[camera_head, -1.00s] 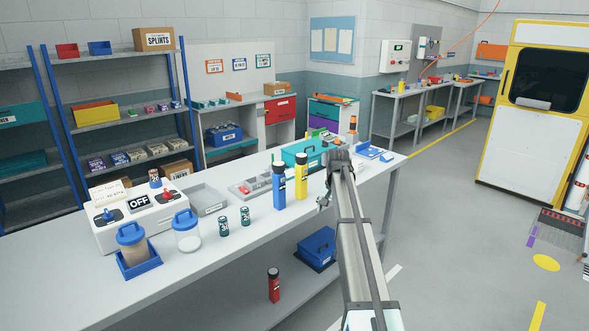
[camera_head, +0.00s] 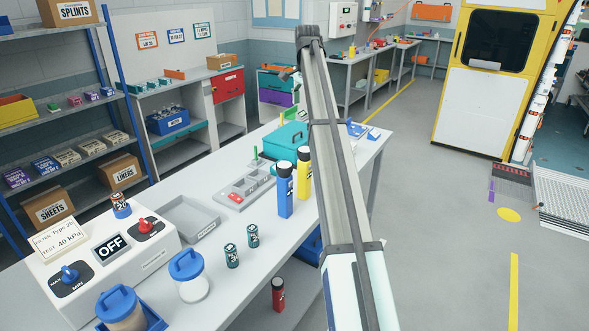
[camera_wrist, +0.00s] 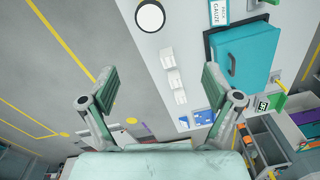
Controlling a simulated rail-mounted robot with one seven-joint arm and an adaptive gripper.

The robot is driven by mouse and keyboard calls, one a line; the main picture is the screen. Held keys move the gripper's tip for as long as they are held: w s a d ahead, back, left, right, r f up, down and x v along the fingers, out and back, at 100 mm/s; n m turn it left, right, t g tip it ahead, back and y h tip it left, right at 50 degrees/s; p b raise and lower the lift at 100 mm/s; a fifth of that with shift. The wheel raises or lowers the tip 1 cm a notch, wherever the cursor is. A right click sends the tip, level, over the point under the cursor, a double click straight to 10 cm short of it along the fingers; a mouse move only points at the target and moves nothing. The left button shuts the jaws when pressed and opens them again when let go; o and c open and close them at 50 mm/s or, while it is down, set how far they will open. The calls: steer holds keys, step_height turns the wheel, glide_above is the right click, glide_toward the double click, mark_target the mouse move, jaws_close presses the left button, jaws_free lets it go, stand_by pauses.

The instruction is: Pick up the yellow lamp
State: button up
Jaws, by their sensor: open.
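The yellow lamp (camera_head: 304,176) is a yellow cylinder with a black cap. It stands upright on the long workbench (camera_head: 206,256), just right of a similar blue lamp (camera_head: 285,190). My arm passes close to its right side in the head view and reaches beyond it. My gripper (camera_wrist: 158,82) is open and empty in the wrist view, pointing down above the bench edge. A round white disc with a black rim (camera_wrist: 150,16) shows at the top of the wrist view; I cannot tell what it is.
Small dark green cans (camera_head: 232,255) and lidded jars (camera_head: 190,278) stand nearer. Floor right of the bench is open.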

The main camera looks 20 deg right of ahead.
mark_target(305, 149)
steer(key=shift+m, duration=0.6)
steer(key=f, duration=0.4)
steer(key=f+p, duration=0.1)
steer(key=f, duration=0.3)
steer(key=s+f, duration=0.1)
steer(key=f, duration=0.3)
steer(key=shift+a+f, duration=0.1)
steer(key=shift+a, duration=0.05)
steer(key=f+p, duration=0.3)
steer(key=f, duration=0.1)
steer(key=shift+s+a, duration=0.15)
steer(key=shift+s, duration=0.1)
steer(key=shift+f, duration=0.65)
jaws_close()
